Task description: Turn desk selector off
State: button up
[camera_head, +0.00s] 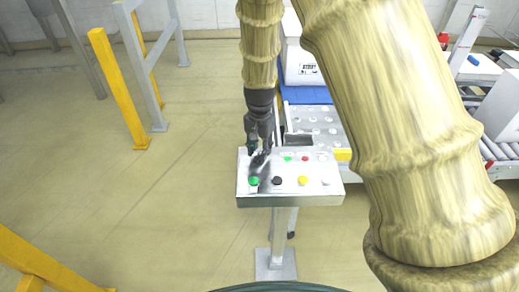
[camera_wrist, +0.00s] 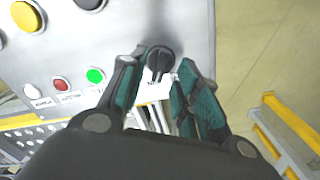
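The selector is a black knob (camera_wrist: 160,58) on the grey panel of the control desk (camera_wrist: 120,35), in the wrist view. A label plate shows partly below it. My gripper (camera_wrist: 163,66) is open, with one finger on each side of the knob. I cannot tell whether either finger touches it. In the head view my gripper (camera_head: 259,154) points down at the left part of the control desk (camera_head: 290,199) and largely hides the selector there.
Beside the selector are a small green button (camera_wrist: 95,76) and a small red button (camera_wrist: 60,85). The front row has a green button (camera_head: 253,181), black button (camera_head: 277,181), yellow button (camera_head: 302,180) and white button (camera_head: 325,181). A conveyor (camera_head: 316,118) stands behind. Open floor lies left.

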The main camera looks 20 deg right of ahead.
jog(key=shift+f, duration=0.55)
grip_shut()
jog(key=shift+n, duration=0.3)
jog(key=n+p, duration=0.1)
jog(key=n, duration=0.4)
jog(key=shift+a+n, duration=0.1)
jog(key=shift+n, duration=0.2)
jog(key=n+p, duration=0.1)
jog(key=n, duration=0.4)
jog(key=shift+a+n, duration=0.1)
jog(key=shift+n, duration=0.2)
